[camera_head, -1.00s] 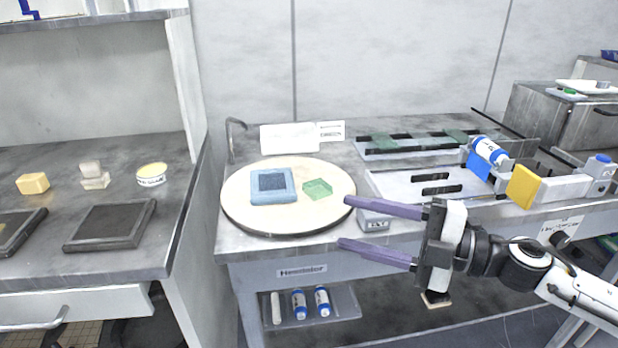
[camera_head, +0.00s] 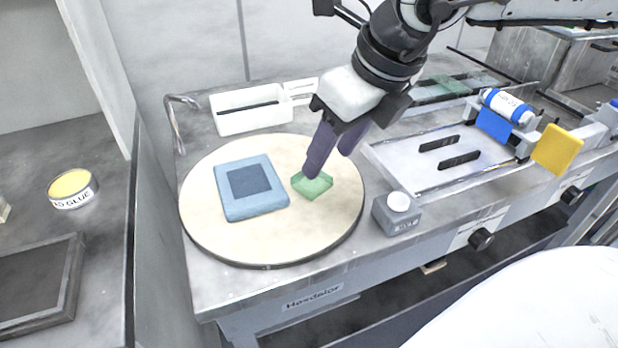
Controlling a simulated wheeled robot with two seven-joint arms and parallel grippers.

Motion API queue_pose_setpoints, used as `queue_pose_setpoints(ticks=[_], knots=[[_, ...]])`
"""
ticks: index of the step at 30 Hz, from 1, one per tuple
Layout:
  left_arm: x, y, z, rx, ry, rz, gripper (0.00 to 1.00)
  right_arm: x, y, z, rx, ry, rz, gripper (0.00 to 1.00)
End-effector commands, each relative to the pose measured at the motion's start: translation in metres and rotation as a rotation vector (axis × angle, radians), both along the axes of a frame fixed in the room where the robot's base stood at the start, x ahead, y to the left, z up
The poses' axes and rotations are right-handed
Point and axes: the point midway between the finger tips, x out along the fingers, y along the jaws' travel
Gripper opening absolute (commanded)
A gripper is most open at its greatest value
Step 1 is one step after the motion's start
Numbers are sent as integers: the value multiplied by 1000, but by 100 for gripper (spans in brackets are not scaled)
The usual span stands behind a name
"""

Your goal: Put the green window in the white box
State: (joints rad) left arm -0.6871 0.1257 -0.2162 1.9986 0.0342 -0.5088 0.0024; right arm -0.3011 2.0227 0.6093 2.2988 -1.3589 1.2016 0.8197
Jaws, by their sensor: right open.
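The green window (camera_head: 313,186) is a small translucent green square lying on the round cream platen (camera_head: 290,235), to the right of a blue block. My right gripper (camera_head: 328,160) reaches down from the upper right with its purple fingers over the green window. The fingers are open, with their tips at or just above its far edge; I cannot tell whether they touch it. The white box (camera_head: 240,122) is an open rectangular tray behind the platen, with a dark bar across it. My left gripper is not in view.
The blue block (camera_head: 235,205) with a dark square recess sits on the platen. A grey unit with a white knob (camera_head: 397,213) stands at the platen's right. A metal spout (camera_head: 175,125) rises at the back left.

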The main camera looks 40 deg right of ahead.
Motion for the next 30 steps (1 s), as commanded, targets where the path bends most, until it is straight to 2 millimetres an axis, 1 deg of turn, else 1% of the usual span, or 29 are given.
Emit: queue_pose_setpoints(ticks=[1,5,8,16,20,26,27,29,30], knots=[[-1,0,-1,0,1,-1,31,1,1,-5,1,3,1,48],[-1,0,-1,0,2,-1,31,4,1,-11,1,2,2,48],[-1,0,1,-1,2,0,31,8,3,-19,2,3,3,48],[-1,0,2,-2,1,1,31,22,8,-50,3,5,2,48],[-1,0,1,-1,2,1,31,25,8,-55,4,1,2,48],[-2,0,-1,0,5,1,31,25,8,-55,4,0,2,48],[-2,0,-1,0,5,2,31,25,8,-55,4,0,2,45],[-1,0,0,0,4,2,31,25,8,-55,4,0,2,35],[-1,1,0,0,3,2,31,25,8,-55,4,0,2,28]])
